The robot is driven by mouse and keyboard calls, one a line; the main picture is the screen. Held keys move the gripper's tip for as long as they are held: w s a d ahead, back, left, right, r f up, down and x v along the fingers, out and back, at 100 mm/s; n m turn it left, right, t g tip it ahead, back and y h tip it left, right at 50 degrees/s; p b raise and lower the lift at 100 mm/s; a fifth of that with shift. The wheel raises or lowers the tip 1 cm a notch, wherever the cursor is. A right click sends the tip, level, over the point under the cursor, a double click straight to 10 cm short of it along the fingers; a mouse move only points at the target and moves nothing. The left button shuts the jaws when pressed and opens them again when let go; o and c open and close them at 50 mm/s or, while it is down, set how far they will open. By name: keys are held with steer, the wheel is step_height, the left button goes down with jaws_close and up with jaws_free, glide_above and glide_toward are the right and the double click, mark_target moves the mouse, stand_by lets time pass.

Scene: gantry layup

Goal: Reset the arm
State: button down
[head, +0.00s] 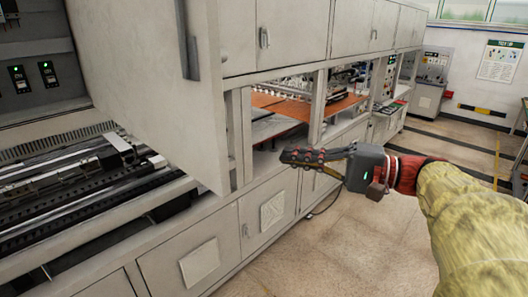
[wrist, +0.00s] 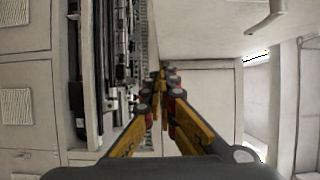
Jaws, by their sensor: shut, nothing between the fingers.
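My gripper (head: 290,156) is in the middle of the head view, at the end of my arm, which reaches in from the right. Its fingers point left, in front of the long white machine cabinet (head: 190,262). In the wrist view my gripper (wrist: 161,72) shows its yellow and black fingers with the tips together. Nothing is between the fingers. The gripper appears apart from the cabinet, though the exact gap is hard to tell.
An open bay with black rails (head: 75,190) lies at the left. An overhanging white panel (head: 150,80) stands close to the gripper. A recess with an orange-brown board (head: 290,106) is behind it. The floor (head: 350,240) at the lower right is clear.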

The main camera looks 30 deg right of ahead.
step_height(320, 180, down, 13)
steer(key=d+m+g+h, duration=0.2)
steer(key=d+m+h, duration=0.1)
steer(key=h, duration=0.2)
steer(key=s+a+f+n+g+h+b, duration=0.25)
steer(key=s+f+b, duration=0.25)
steer(key=f, duration=0.7)
steer(key=s+a+f+n+g+h+b, duration=0.1)
steer(key=s+f+g+h+b, duration=0.4)
steer(key=f, duration=0.6)
steer(key=s+a+f+n+t+b, duration=0.2)
steer(key=s+a+f+n+b, duration=0.1)
steer(key=a+f+n+b, duration=0.5)
steer(key=shift+a+f+b, duration=0.75)
steer(key=shift+a+b, duration=0.2)
steer(key=shift+b, duration=0.3)
steer(key=shift+s+t+h, duration=0.1)
steer(key=shift+t+h, duration=0.15)
